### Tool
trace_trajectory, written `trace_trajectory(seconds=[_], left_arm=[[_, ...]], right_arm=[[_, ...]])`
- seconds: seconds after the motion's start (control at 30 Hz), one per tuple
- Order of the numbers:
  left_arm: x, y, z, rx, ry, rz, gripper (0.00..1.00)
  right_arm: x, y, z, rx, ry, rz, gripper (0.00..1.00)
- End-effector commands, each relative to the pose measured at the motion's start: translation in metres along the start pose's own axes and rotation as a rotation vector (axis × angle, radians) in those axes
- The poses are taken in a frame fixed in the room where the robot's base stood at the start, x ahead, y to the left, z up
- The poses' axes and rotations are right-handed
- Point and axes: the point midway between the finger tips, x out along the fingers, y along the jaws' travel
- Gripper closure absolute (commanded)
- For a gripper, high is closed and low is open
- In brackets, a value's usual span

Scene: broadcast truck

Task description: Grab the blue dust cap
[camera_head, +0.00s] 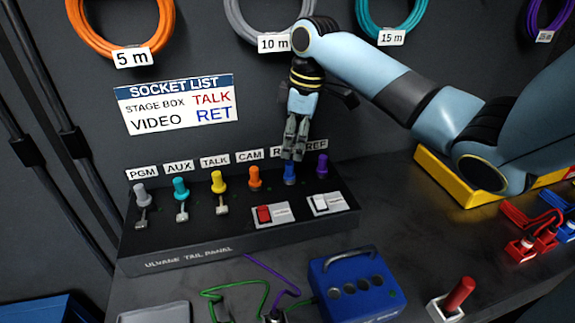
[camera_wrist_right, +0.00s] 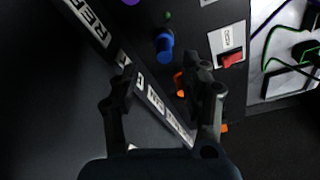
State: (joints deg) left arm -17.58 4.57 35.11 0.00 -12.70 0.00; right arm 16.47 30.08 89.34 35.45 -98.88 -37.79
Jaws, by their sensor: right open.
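The blue dust cap (camera_head: 290,173) sits on the tail panel (camera_head: 190,258), between the orange cap (camera_head: 255,177) and the purple cap (camera_head: 322,164). My right gripper (camera_head: 292,156) hangs pointing down just above the blue cap, and its fingers partly cover the cap's label. In the right wrist view the blue cap (camera_wrist_right: 165,45) shows beyond the two fingertips, roughly between their lines, apart from both. The right gripper (camera_wrist_right: 161,75) is open and empty. My left gripper is not in view.
Grey (camera_head: 140,194), teal (camera_head: 181,188) and yellow (camera_head: 218,182) caps stand further left. Red (camera_head: 264,214) and white (camera_head: 321,203) switches lie in front. A blue box (camera_head: 357,290) with a handle stands before the panel. The wall with coiled cables is close behind.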

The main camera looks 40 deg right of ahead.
Motion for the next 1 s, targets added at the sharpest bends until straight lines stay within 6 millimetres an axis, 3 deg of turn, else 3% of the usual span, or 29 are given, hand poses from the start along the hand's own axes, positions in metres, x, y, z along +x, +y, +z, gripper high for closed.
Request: trace_trajectory(seconds=[0.4,0.7,1.0], left_arm=[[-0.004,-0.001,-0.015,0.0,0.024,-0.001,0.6],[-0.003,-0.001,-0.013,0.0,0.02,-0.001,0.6],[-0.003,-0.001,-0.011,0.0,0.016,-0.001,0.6]], right_arm=[[0.052,-0.007,-0.001,0.001,-0.001,-0.002,0.54],[0.057,-0.006,-0.001,-0.001,0.0,0.001,0.54],[0.057,-0.006,-0.001,-0.001,0.0,0.001,0.93]])
